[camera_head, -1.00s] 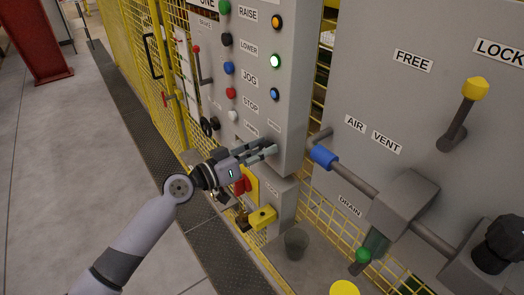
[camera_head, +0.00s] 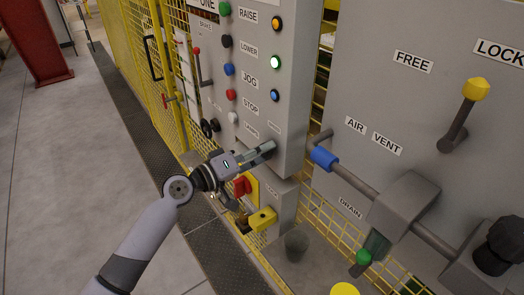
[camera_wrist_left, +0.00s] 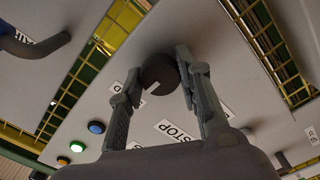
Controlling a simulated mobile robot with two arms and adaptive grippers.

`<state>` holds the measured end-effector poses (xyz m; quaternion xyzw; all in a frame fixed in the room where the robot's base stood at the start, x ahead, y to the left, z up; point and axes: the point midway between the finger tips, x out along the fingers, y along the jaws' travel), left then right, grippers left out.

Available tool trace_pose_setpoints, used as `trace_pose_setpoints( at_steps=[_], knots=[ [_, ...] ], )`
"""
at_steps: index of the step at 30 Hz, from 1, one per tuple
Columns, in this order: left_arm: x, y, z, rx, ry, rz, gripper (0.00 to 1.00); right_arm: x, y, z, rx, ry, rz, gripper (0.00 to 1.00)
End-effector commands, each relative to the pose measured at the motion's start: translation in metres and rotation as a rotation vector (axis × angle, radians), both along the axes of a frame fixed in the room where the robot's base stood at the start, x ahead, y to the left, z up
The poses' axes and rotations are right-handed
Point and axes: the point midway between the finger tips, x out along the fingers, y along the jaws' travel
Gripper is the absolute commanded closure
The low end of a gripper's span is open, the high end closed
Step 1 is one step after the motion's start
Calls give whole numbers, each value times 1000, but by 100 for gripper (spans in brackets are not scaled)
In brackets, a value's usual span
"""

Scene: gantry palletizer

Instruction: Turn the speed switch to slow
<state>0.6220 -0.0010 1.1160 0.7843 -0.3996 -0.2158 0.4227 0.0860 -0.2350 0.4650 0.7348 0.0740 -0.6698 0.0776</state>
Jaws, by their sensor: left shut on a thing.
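A dark round knob (camera_wrist_left: 158,75) with a pale pointer notch shows in the left wrist view on the grey control panel (camera_head: 290,135); I take it as the speed switch. My left gripper (camera_wrist_left: 163,68) has a finger on each side of it and is shut on it. In the head view my left gripper (camera_head: 268,150) reaches the lower part of the panel, and its fingers hide the knob. The pointer's setting against any slow mark cannot be read. My right gripper is not in view.
A red switch (camera_head: 242,186) and yellow padlock (camera_head: 262,218) sit below my gripper. A pipe with a blue sleeve (camera_head: 323,157) is close at right. Yellow mesh fence (camera_head: 130,50) stands behind.

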Motion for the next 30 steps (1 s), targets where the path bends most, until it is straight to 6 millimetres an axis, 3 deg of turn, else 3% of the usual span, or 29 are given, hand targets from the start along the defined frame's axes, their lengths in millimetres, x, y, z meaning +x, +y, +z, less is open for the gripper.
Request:
trace_pose_setpoints(
  at_steps=[12,13,22,30],
  knots=[
    [1,2,1,-6,5,5,96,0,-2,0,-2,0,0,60],
    [1,2,1,-6,5,5,68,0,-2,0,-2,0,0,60],
    [1,1,0,-5,5,4,48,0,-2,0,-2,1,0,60],
    [0,1,0,-4,6,2,47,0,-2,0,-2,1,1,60]
  ],
)
